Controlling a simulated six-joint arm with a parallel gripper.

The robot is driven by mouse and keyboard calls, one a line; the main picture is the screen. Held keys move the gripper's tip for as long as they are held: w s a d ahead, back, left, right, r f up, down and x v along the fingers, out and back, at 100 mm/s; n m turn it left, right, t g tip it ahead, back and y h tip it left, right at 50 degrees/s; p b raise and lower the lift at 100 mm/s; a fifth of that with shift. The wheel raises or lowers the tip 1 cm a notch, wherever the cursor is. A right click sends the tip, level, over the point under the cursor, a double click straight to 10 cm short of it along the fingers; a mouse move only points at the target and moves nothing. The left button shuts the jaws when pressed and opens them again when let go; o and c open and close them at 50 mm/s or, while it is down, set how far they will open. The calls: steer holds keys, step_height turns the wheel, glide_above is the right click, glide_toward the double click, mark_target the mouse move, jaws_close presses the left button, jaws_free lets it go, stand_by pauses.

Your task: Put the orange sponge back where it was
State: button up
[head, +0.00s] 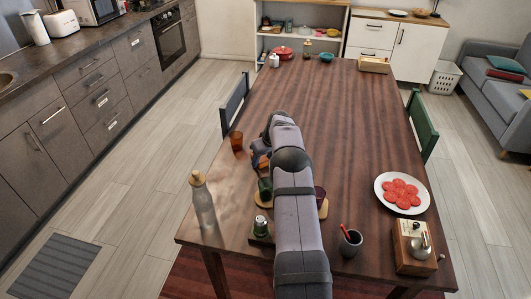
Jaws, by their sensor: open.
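My arm reaches out over the wooden table (330,120), and my gripper (260,154) is at its far end, low over the left half of the table. A small orange-brown thing (263,162) shows right at the gripper; it may be the orange sponge, but it is too small and too covered to be sure. My gripper is open; whether it touches this thing cannot be told. My arm hides part of the table behind it.
An amber cup (236,141) stands just left of my gripper. A green bottle (265,188), a glass bottle (203,200) and a dark cup (350,242) stand nearer. A plate of red slices (382,186) and a wooden box (403,250) are right. The table's far middle is clear.

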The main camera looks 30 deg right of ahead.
steer(key=shift+s+a, duration=0.15)
steer(key=shift+a, duration=0.3)
steer(key=b+v, duration=0.1)
steer(key=v, duration=1.1)
steer(key=shift+d+r, duration=0.2)
steer(key=shift+d, duration=0.1)
steer(key=s+a+g, duration=0.1)
steer(key=s+a, duration=0.5)
steer(key=a, duration=0.4)
steer(key=s+a+g, duration=0.1)
steer(key=s+a, duration=0.5)
steer(key=a, duration=0.4)
steer(key=s+a+f+g, duration=0.1)
steer(key=s+a, duration=0.4)
steer(key=s, duration=0.5)
steer(key=s+a+f+g, duration=0.1)
steer(key=s+a, duration=0.4)
steer(key=s, duration=0.5)
steer(key=shift+s+f+g, duration=0.2)
steer(key=shift+f+g, duration=0.1)
steer(key=shift+f, duration=0.5)
